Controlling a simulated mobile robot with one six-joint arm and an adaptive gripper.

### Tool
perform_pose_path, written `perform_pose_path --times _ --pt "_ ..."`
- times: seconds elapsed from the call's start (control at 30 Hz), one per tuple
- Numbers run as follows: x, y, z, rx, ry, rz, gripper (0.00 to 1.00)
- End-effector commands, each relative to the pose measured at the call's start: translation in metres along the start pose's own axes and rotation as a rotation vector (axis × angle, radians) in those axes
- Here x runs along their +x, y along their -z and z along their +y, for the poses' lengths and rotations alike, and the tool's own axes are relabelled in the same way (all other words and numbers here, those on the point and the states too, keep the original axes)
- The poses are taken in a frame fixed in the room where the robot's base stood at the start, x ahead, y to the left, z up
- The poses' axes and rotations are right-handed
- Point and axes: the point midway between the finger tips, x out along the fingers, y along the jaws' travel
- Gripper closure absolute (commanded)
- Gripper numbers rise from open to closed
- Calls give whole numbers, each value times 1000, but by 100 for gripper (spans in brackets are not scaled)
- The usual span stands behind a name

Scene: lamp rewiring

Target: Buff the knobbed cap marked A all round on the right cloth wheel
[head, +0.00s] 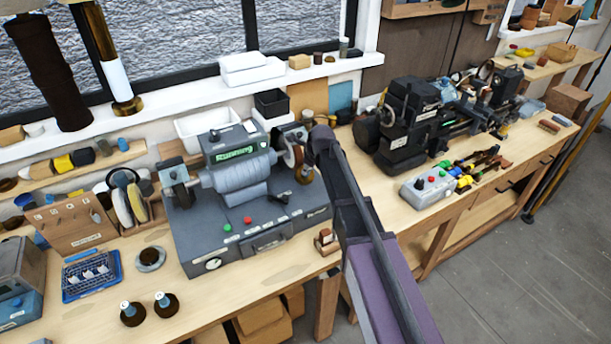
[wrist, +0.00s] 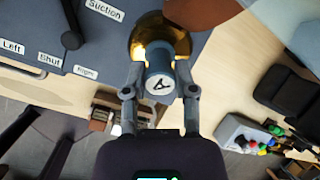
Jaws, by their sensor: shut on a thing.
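In the wrist view my gripper (wrist: 159,88) is shut on the blue-grey knob of the cap marked A (wrist: 161,84). The cap's brass-coloured bowl (wrist: 140,42) points away from my gripper, with a bright glint on its left side. The brown right cloth wheel (wrist: 205,12) is at the top, right beside the bowl and overlapping it in view. I cannot tell whether they touch. In the head view the right cloth wheel (head: 292,152) is on the grey buffing machine (head: 240,185), whose label reads "Running". My gripper (head: 308,168) is beside it, and my arm partly hides that spot.
Two dark knobbed caps (head: 166,304) (head: 132,313) stand at the bench's front left, near a round dish (head: 150,259) and a blue tray (head: 91,276). The left wheel (head: 175,172) is on the machine's other end. A dark lathe (head: 405,125) stands to the right.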

Motion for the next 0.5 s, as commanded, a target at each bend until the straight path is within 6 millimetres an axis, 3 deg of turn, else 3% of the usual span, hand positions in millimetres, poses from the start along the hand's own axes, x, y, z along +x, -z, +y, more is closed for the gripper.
perform_pose_path --times 0.5 --pt "0 -2 5 0 1 -2 100"
